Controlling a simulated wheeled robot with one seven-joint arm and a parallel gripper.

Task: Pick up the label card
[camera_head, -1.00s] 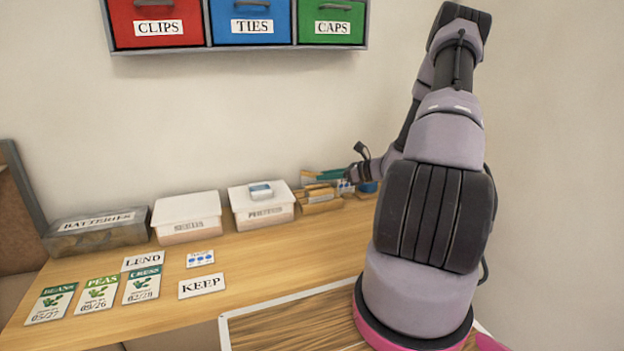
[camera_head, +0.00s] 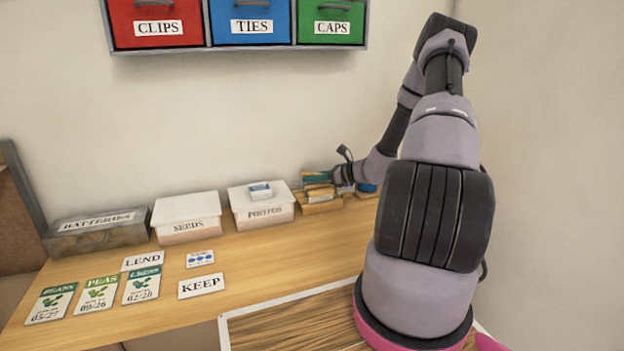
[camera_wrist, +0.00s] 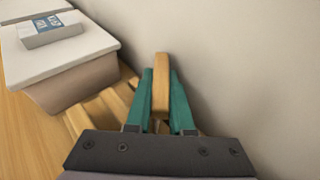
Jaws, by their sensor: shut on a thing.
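My gripper (camera_wrist: 161,92) has teal fingers and is shut on a tan upright slab (camera_wrist: 161,72) in the wrist view. I cannot tell whether this slab is a card. In the head view my gripper (camera_head: 317,177) is at the tan open holder (camera_head: 320,208), at the back of the table by the wall. Two white label cards lie flat on the table, well left of my gripper: the LEND card (camera_head: 143,260) and the KEEP card (camera_head: 201,286).
Beside the holder stands the white PHOTOS box (camera_head: 264,211), with a small blue-and-white box (camera_head: 260,190) on its lid. The SEEDS box (camera_head: 187,224) and BATTERIES box (camera_head: 92,236) are further left. Seed packets (camera_head: 97,293) lie in front. The table's middle is clear.

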